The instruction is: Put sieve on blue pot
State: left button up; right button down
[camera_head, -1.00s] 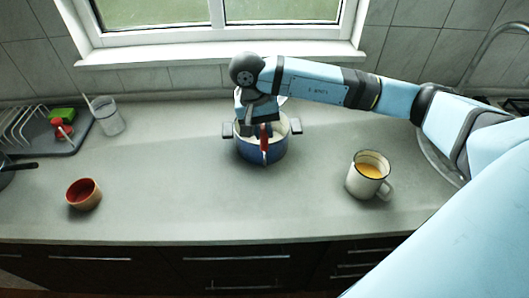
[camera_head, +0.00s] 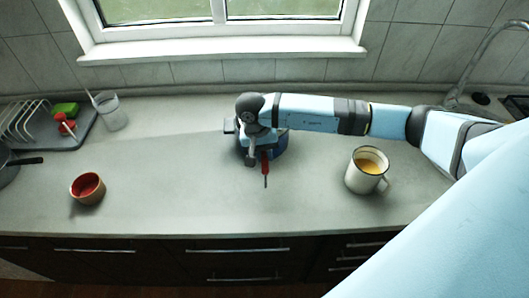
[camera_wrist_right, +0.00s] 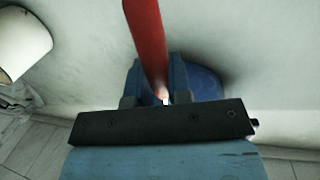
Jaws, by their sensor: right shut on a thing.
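The blue pot (camera_head: 280,146) stands on the counter in the head view, mostly hidden by my right arm. It shows behind the fingers in the wrist view (camera_wrist_right: 207,84). My right gripper (camera_head: 263,153) is over the pot and is shut on the red handle (camera_head: 265,162) of the sieve. The handle points toward the counter's front edge. In the wrist view the handle (camera_wrist_right: 147,40) runs up from between the fingers (camera_wrist_right: 160,92). The sieve's bowl is hidden, so I cannot tell whether it touches the pot. My left gripper is not in view.
A white mug (camera_head: 356,182) with orange contents stands right of the pot. A reddish-brown cup (camera_head: 87,190) stands at front left. A drying rack (camera_head: 30,127), a clear glass (camera_head: 112,113) and a dark pan (camera_head: 8,172) are at left. The counter between cup and pot is clear.

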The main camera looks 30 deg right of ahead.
jog(key=shift+f+b, duration=0.25)
jog(key=shift+b, duration=0.05)
jog(key=c, duration=1.1)
grip_release()
jog(key=shift+o, duration=0.2)
jog(key=shift+r+p, duration=0.25)
jog(key=shift+p, duration=0.05)
jog(key=shift+w+r, duration=0.1)
jog(key=shift+r, duration=0.15)
jog(key=b+v, duration=0.2)
jog(key=v, duration=0.9)
jog(key=shift+r, duration=0.25)
jog(key=shift+a, duration=0.1)
